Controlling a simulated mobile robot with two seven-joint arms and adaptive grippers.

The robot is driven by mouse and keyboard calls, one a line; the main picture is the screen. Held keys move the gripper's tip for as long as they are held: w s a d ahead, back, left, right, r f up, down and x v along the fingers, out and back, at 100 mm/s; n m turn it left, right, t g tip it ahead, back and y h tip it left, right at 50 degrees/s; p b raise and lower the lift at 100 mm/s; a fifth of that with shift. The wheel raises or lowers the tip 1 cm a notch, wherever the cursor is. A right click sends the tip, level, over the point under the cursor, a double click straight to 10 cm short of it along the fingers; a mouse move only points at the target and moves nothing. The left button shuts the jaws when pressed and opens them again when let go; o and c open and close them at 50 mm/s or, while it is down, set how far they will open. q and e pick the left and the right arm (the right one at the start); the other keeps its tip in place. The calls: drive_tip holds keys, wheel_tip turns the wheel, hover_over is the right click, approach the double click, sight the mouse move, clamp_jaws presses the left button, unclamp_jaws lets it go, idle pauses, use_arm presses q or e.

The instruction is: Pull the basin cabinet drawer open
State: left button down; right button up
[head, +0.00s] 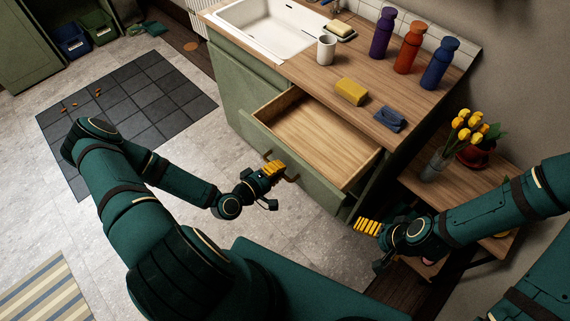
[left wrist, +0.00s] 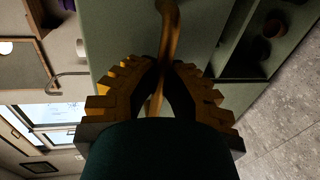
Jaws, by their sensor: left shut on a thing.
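The basin cabinet (head: 233,83) is green with a wooden top. Its drawer (head: 318,132) stands well out from the cabinet, and its bare wooden inside is empty. My left gripper (head: 274,170) is at the drawer's green front, shut on the curved brass handle (head: 292,179). In the left wrist view the handle (left wrist: 170,22) passes between the yellow fingertips, in front of the green panel (left wrist: 120,35). My right gripper (head: 366,228) is to the right of the drawer, near the small wooden table, apart from the cabinet. Its finger opening does not show clearly.
A white basin (head: 262,30), a cup (head: 326,49), a yellow sponge (head: 351,91), a blue cloth (head: 389,118) and three bottles (head: 409,46) are on the top. A side table (head: 425,190) with yellow tulips (head: 467,127) stands at the right.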

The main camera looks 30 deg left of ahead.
use_arm(q)
drive_tip(key=shift+s+a, duration=0.1)
drive_tip(key=c, duration=1)
unclamp_jaws()
drive_tip(key=v, duration=1.2)
